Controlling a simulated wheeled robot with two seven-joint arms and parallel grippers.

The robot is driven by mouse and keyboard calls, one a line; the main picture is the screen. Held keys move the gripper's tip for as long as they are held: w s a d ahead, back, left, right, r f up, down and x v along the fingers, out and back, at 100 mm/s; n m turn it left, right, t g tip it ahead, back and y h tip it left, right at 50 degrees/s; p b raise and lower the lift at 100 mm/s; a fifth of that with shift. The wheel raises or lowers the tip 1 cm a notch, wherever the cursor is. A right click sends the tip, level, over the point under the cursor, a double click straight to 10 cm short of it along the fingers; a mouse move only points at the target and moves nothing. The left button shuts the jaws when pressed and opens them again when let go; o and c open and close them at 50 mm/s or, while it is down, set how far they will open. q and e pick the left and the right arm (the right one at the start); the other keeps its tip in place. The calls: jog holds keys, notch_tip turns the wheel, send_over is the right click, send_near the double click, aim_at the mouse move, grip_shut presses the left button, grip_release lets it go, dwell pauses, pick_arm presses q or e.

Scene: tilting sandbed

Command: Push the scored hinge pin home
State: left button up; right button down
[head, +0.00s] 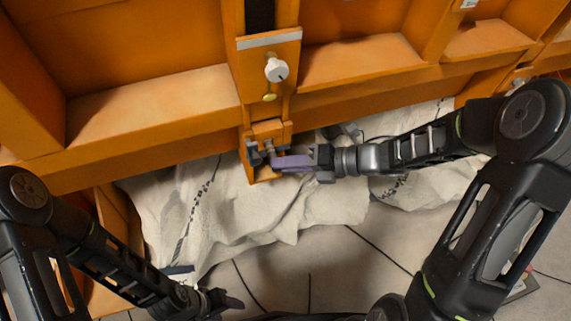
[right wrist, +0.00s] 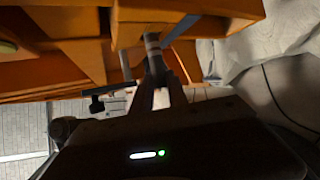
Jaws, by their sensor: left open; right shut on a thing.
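The hinge pin (right wrist: 152,42) is a grey rod with pale scored bands. In the right wrist view it stands between my right gripper's fingertips (right wrist: 157,70) and the underside of the orange hinge bracket (head: 264,130). My right gripper (head: 275,160) is shut on the pin, beside the bracket in the head view. A purple-grey piece (head: 293,162) shows along the fingers there. The pin's upper end is hidden at the bracket, so I cannot tell its depth. My left gripper (head: 212,286) is open and empty at the lower left, away from the hinge.
The orange sandbed frame (head: 160,105) fills the top, with a white knob (head: 277,70) above the bracket. Crumpled pale sacks (head: 300,215) lie below and behind the right arm. Tiled floor (head: 300,270) is open at the bottom middle.

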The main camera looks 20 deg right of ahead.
jog(key=shift+w+a+r, duration=0.1)
jog(key=shift+w+r, duration=0.05)
jog(key=shift+w, duration=0.6)
jog(key=shift+w+r, duration=0.15)
jog(key=shift+w, duration=0.55)
jog(key=c, duration=0.7)
grip_release()
jog(key=shift+c, duration=0.2)
jog(key=s+f+b, duration=0.1)
jog(key=s, duration=0.7)
jog(key=shift+d+f, duration=0.2)
jog(key=shift+d, duration=0.05)
jog(key=shift+w, duration=0.1)
